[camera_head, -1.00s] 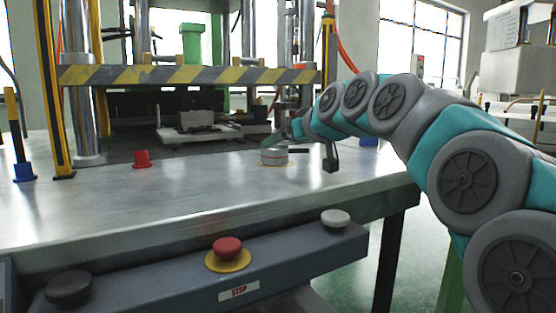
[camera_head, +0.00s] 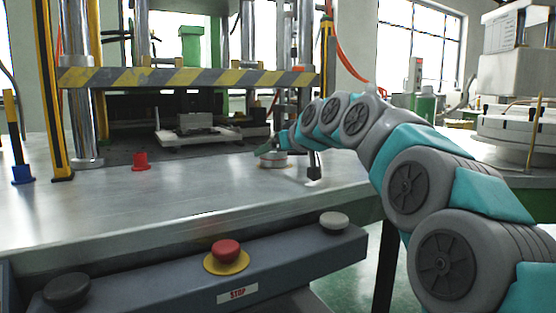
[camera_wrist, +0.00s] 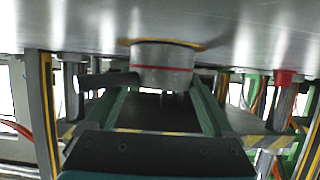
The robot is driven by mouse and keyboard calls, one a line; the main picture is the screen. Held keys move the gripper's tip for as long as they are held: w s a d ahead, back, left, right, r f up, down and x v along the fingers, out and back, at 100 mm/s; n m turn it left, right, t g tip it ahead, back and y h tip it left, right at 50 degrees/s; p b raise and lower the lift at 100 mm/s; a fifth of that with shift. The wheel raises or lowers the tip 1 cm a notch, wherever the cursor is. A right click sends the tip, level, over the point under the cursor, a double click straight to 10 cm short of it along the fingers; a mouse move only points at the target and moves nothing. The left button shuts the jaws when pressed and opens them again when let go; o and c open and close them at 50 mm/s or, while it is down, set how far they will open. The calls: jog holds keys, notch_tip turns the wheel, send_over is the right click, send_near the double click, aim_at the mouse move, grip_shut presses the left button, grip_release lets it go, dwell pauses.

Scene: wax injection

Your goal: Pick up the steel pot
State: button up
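The steel pot (camera_head: 273,162) is a short metal cylinder on the metal table, partly hidden by my gripper in the head view. In the wrist view, which looks upside down, the pot (camera_wrist: 163,58) has a red line around it and a dark handle (camera_wrist: 108,82) reaching left. My gripper (camera_head: 266,150) is low over the table at the pot. In the wrist view its two green fingers (camera_wrist: 163,88) are spread wide, their tips near the pot's two sides. I cannot tell whether they touch it.
A press with a striped yellow-black bar (camera_head: 190,76) stands behind the pot. A small red piece (camera_head: 141,161) sits on the table to the left. A control panel with a red stop button (camera_head: 226,252) runs along the front. The table (camera_head: 120,205) between is clear.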

jog(key=c, duration=1)
jog(key=shift+r, duration=0.15)
